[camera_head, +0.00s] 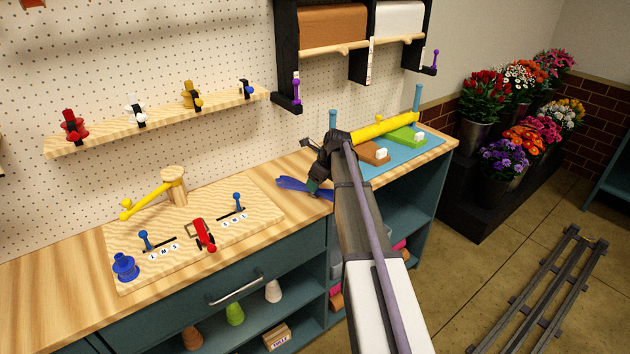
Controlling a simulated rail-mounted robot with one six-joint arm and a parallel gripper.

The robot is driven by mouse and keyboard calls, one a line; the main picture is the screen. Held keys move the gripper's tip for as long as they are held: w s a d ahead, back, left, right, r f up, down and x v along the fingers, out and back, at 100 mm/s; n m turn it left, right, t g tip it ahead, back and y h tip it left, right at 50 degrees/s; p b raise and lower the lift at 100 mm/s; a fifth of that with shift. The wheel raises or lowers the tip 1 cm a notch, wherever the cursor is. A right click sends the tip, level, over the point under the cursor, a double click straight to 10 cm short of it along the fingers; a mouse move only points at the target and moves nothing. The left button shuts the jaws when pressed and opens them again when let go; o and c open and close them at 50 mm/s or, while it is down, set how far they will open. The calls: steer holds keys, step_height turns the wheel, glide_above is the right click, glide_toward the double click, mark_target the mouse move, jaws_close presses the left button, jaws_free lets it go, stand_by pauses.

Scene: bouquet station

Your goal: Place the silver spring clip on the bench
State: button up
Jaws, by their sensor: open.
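The silver spring clip (137,110) looks pale silver with a dark part. It sits on the narrow wooden shelf (88,142) on the pegboard, between a red clip (71,125) and a gold clip (192,95). My gripper (312,187) is low over the wooden bench (45,285), right of the pale board, well to the right of the silver clip and below it. It is open, with no object seen in it. My arm comes in from the lower right; the fingertips are small and hard to make out.
A small dark and blue piece (246,89) is at the shelf's right end. The board (190,235) holds a yellow lever (145,198), a red piece (203,235) and a blue knob (124,266). A blue mat (430,148) lies right. Bare bench shows at the left.

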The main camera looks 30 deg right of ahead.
steer(key=p+v, duration=0.8)
steer(key=v, duration=0.2)
steer(key=s+a+f+n+g+h, duration=0.1)
steer(key=s+a+n+g+h, duration=0.1)
steer(key=s+a+n, duration=2.4)
steer(key=n+g, duration=0.1)
steer(key=n, duration=0.2)
steer(key=shift+s+a+f+n+g+b, duration=0.15)
steer(key=shift+s+f+n+g+b, duration=0.15)
steer(key=shift+g+b, duration=0.1)
